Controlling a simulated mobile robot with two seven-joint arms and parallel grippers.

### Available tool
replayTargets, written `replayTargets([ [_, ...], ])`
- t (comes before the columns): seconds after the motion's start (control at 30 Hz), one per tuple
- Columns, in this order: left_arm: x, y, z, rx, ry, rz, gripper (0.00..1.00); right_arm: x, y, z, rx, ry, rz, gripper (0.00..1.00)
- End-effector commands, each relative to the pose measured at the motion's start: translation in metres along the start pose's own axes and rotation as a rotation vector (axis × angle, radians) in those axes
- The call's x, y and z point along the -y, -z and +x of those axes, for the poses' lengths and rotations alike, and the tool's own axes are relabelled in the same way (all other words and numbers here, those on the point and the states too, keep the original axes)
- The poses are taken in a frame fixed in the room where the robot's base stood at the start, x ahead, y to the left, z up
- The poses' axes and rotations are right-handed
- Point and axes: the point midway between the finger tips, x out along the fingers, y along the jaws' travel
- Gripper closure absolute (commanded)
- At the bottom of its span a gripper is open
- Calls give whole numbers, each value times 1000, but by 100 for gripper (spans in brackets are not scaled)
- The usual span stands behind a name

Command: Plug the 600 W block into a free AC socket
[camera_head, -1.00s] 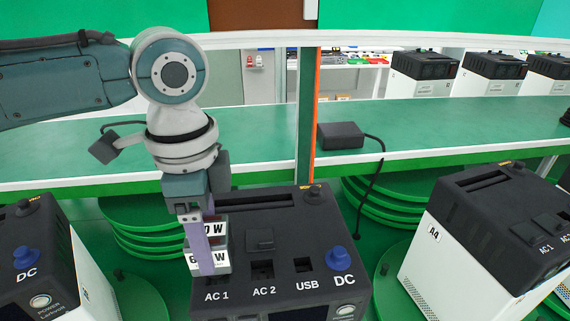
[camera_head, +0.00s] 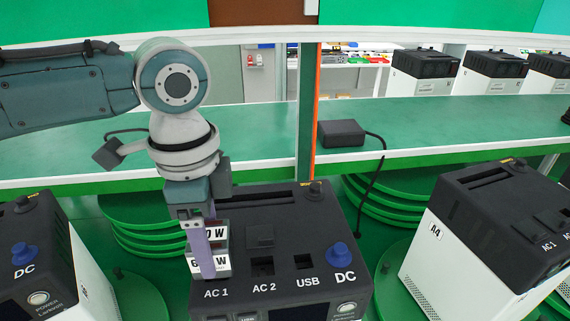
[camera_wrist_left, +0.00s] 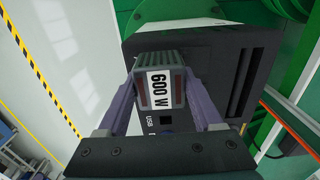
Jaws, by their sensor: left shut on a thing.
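The 600 W block (camera_head: 222,265) is a grey block with white labels. My left gripper (camera_head: 207,272) is shut on it, with purple fingers on both sides in the left wrist view, where the block's label (camera_wrist_left: 160,90) faces the camera. The block is over the AC 1 end of the middle power station (camera_head: 300,220). It hides the AC 1 socket; I cannot tell whether it is seated. The AC 2 socket (camera_head: 263,267) shows empty with its flap raised. My right gripper is not in view.
A USB socket (camera_head: 304,262) and a blue DC knob (camera_head: 339,255) are on the same panel. Other power stations stand at the left (camera_head: 30,240) and right (camera_head: 490,235). A black adapter (camera_head: 341,133) with a cable lies on the green shelf (camera_head: 440,122) behind.

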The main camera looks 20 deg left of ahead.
Motion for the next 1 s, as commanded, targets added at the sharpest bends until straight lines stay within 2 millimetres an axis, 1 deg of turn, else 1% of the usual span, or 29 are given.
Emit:
replayTargets([
  [0.53,0,0,10,-2,1,-1,100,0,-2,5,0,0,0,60],
  [0.57,0,0,10,-2,1,-1,29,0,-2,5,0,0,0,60],
  [0.8,0,0,10,-1,1,-1,2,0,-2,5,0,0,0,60],
  [0.83,0,0,10,-1,1,-1,0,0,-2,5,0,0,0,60],
  [1.0,0,0,11,1,-1,0,0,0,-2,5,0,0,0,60],
])
